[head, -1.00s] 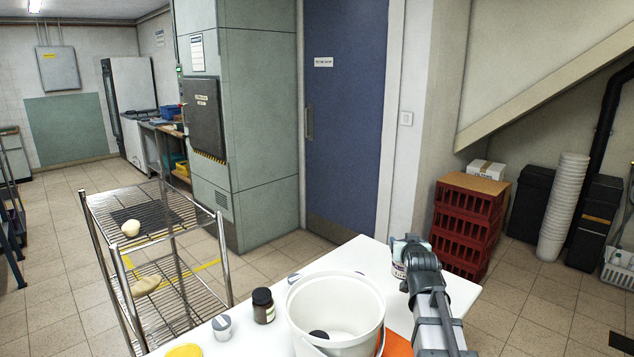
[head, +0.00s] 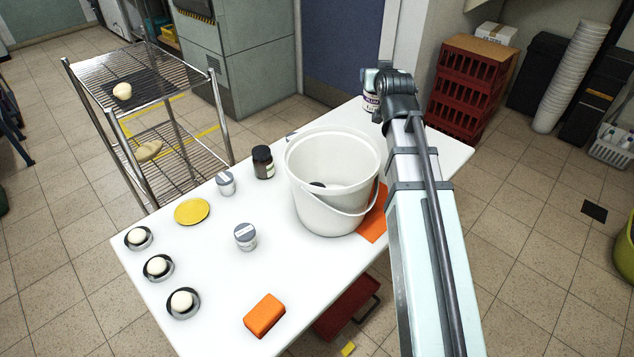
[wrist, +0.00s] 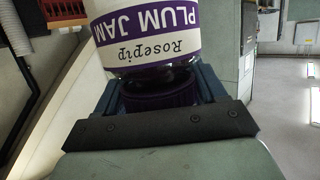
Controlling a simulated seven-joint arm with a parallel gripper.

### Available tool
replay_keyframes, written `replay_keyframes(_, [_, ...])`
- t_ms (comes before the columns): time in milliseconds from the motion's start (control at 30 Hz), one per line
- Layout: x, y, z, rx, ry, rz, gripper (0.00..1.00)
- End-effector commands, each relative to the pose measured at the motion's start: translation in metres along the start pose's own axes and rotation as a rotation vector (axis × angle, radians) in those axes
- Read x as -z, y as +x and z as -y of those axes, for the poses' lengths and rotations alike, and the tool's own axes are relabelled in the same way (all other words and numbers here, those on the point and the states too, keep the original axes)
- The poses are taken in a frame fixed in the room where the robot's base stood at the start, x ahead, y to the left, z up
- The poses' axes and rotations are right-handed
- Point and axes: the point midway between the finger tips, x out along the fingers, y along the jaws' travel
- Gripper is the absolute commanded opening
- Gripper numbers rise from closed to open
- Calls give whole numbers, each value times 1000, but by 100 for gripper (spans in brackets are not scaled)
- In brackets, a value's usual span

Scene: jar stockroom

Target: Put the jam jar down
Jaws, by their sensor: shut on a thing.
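The jam jar (head: 370,103) shows in the head view at the far end of the white table (head: 120,245), mostly hidden behind my gripper (head: 374,84). In the wrist view the jar (wrist: 155,40) fills the top middle. Its white and purple label reads "Rosepip PLUM JAM". My gripper (wrist: 163,84) is shut on the jar at its dark purple end. I cannot tell whether the jar touches the table or hangs above it.
A white bucket (head: 320,205) stands beside my arm, with an orange mat (head: 373,222) by it. A dark jar (head: 263,162), small grey-lidded jars (head: 245,237), a yellow disc (head: 192,211), balls in dishes and an orange block (head: 264,315) occupy the table's nearer part. Red crates (head: 465,85) stand beyond it.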

Motion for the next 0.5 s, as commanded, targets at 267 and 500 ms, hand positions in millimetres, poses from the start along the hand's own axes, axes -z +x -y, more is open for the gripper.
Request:
replay_keyframes(267, [48, -13, 0, 0, 0, -3, 10])
replay_keyframes(500, [58, -18, 17, 8, -3, 0, 10])
